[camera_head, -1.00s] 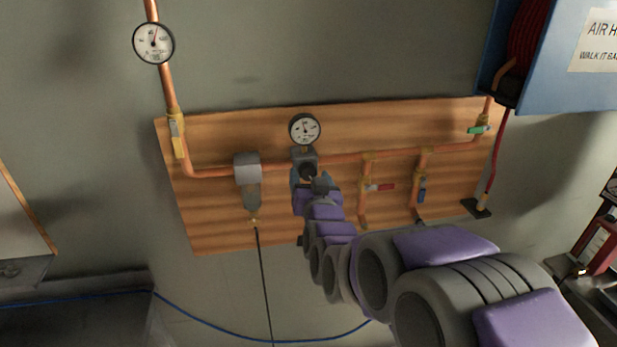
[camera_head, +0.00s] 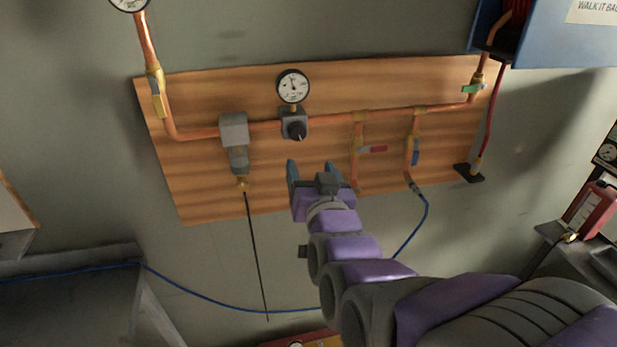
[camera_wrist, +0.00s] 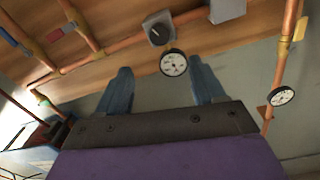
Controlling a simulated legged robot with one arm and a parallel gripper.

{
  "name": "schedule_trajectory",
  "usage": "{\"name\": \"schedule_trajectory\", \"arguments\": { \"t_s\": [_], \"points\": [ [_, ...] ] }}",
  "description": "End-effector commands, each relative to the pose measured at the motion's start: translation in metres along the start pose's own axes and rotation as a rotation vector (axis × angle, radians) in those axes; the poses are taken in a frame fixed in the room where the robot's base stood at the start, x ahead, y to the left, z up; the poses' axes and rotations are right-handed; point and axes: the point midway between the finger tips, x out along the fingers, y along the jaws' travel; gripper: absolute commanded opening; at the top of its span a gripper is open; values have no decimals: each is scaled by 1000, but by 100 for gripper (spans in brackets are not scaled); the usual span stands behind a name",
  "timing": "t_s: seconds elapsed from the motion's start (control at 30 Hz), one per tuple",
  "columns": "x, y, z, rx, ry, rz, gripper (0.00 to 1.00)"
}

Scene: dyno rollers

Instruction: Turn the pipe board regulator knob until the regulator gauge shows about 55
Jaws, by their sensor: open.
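The regulator knob (camera_head: 296,131) is a dark round knob on a grey block on the wooden pipe board (camera_head: 205,200). The regulator gauge (camera_head: 293,86), white with a black rim, sits just above it; its needle points near the top, but the numbers are too small to read. My gripper (camera_head: 314,168) is open and empty, below the knob and apart from it. In the wrist view the knob (camera_wrist: 158,33) and gauge (camera_wrist: 173,64) appear beyond and between the two blue fingers (camera_wrist: 163,85). Nothing hides the knob in either view.
A grey filter (camera_head: 235,135) hangs left of the regulator. Branch pipes with a red valve handle (camera_head: 373,149) and a blue one (camera_head: 416,157) stand to the right. A blue hose (camera_head: 195,298) crosses below. A blue box (camera_head: 560,40) is at upper right.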

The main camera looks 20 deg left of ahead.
Motion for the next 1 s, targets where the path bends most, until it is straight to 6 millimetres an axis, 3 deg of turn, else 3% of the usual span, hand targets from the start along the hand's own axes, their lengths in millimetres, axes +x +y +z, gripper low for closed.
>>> {"name": "schedule_trajectory", "arguments": {
  "t_s": [0.4,1.0],
  "points": [
    [-31,0,2,0,-1,0,69],
    [-33,0,1,0,-2,0,69]
  ]
}}
